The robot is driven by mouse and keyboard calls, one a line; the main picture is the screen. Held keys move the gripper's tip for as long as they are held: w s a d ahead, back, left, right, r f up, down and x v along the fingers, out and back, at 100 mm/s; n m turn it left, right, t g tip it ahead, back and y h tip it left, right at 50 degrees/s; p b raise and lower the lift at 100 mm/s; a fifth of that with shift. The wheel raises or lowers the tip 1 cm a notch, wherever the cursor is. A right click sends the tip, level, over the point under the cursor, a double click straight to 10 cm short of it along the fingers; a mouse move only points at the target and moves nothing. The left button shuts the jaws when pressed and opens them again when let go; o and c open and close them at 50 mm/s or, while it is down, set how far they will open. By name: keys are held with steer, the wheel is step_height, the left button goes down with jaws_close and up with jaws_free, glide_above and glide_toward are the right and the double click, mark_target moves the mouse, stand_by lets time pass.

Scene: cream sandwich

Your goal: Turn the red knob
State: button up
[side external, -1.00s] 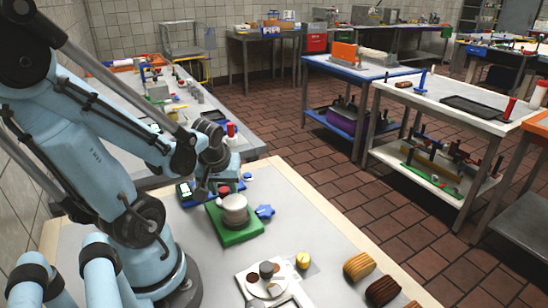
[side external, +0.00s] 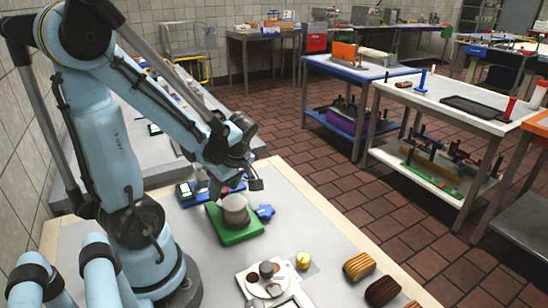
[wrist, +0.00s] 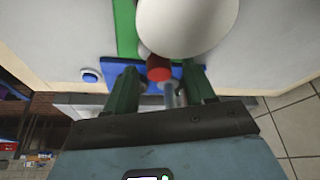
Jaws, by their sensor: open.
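The red knob (wrist: 158,70) shows in the wrist view, beside a grey metal post (wrist: 172,96) and over a blue base (wrist: 150,106). A large white rounded body (wrist: 185,25) partly covers the view just above it. My gripper (wrist: 160,80) is open, its dark green fingers on either side of the red knob. I cannot tell whether a finger touches it. In the side view, my gripper (side external: 252,184) is above and behind the pale round device (side external: 235,205) on its green base (side external: 232,236). The blue base (side external: 195,193) lies behind, partly hidden by my arm.
A blue star-shaped knob (side external: 265,211) is right of the green base. A white tray (side external: 250,286) with brown discs, a yellow item (side external: 303,260) and brown striped rolls (side external: 358,267) lie nearer the front.

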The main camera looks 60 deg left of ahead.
steer(key=w+d+r+n, duration=0.1)
steer(key=r, duration=0.4)
steer(key=w+d+r+n+g, duration=0.1)
steer(key=d+r+n, duration=0.1)
steer(key=r, duration=0.4)
steer(key=shift+w+d+r+h, duration=0.2)
steer(key=shift+w+d+h, duration=0.1)
steer(key=shift+w, duration=0.1)
steer(key=n+t+h, duration=0.2)
steer(key=t+h, duration=0.1)
steer(key=h, duration=0.1)
glide_above(227, 191)
steer(key=a, duration=0.1)
steer(key=shift+s+f, duration=0.15)
steer(key=shift+f, duration=2.7)
steer(key=shift+s+f, duration=0.1)
steer(key=shift+f, duration=2.7)
steer(key=shift+c, duration=0.4)
